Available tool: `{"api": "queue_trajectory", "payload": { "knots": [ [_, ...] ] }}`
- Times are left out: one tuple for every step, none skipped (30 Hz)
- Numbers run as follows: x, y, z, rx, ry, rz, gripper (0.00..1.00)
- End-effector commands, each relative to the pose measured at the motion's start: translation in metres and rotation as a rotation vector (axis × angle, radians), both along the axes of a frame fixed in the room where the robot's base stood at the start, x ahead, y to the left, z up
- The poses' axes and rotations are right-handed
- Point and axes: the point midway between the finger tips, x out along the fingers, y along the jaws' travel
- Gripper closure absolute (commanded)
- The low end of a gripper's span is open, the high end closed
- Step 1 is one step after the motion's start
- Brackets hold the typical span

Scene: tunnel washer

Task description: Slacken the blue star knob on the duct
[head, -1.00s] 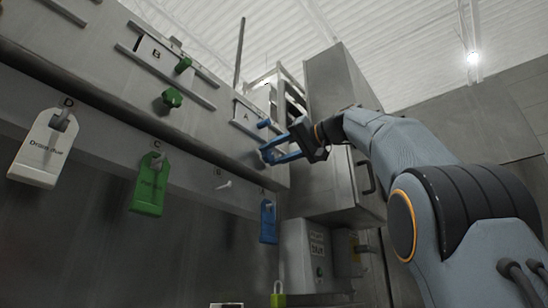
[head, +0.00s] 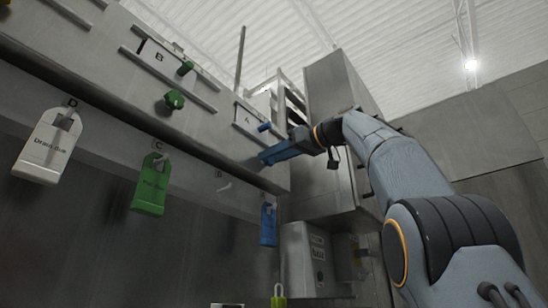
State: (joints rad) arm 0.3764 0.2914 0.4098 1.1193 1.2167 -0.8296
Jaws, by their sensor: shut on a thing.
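My gripper (head: 268,157) reaches the duct's front face below the plate marked A (head: 247,119). Its blue fingers are shut on the blue star knob, which they hide almost wholly; they are the same blue, so I cannot tell finger from knob there. A smaller blue knob (head: 264,127) sits just above, on the slide at A, clear of the fingers. The duct (head: 215,125) is a long grey metal box running from upper left to the middle.
A green star knob (head: 174,100) and smaller green knob (head: 185,68) sit at plate B. Below hang a white tag (head: 44,150), a green tag (head: 150,190) and a blue tag (head: 268,228); hook B (head: 224,187) is bare. A tall grey cabinet (head: 325,110) stands close behind my gripper.

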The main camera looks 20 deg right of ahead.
Motion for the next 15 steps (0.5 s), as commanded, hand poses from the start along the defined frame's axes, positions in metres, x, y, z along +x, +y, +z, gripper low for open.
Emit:
{"api": "queue_trajectory", "payload": {
  "knots": [
    [0.001, -0.0002, -0.0023, -0.01, 0.0, 0.001, 0.86],
    [0.001, -0.0002, -0.0023, -0.014, -0.003, 0.001, 0.86],
    [0.001, -0.0002, -0.0024, -0.018, -0.006, 0.001, 0.86],
    [0.001, -0.0002, -0.0023, -0.02, -0.008, 0.001, 0.86],
    [0.001, -0.0002, -0.0024, -0.023, -0.01, 0.001, 0.86],
    [0.001, -0.0002, -0.0024, -0.025, -0.012, 0.001, 0.86],
    [0.001, -0.0002, -0.0024, -0.027, -0.013, 0.001, 0.86],
    [0.001, -0.0002, -0.0024, -0.027, -0.013, 0.001, 0.86],
    [0.001, -0.0002, -0.0024, -0.027, -0.013, 0.001, 0.86],
    [0.001, -0.0002, -0.0024, -0.027, -0.013, 0.001, 0.86],
    [0.001, -0.0002, -0.0024, -0.027, -0.013, 0.001, 0.86],
    [0.001, -0.0002, -0.0024, -0.027, -0.013, 0.001, 0.86],
    [0.001, -0.0002, -0.0024, -0.027, -0.013, 0.001, 0.86],
    [0.001, -0.0002, -0.0024, -0.027, -0.013, 0.001, 0.86],
    [0.001, -0.0002, -0.0024, -0.027, -0.013, 0.001, 0.86]
  ]
}}
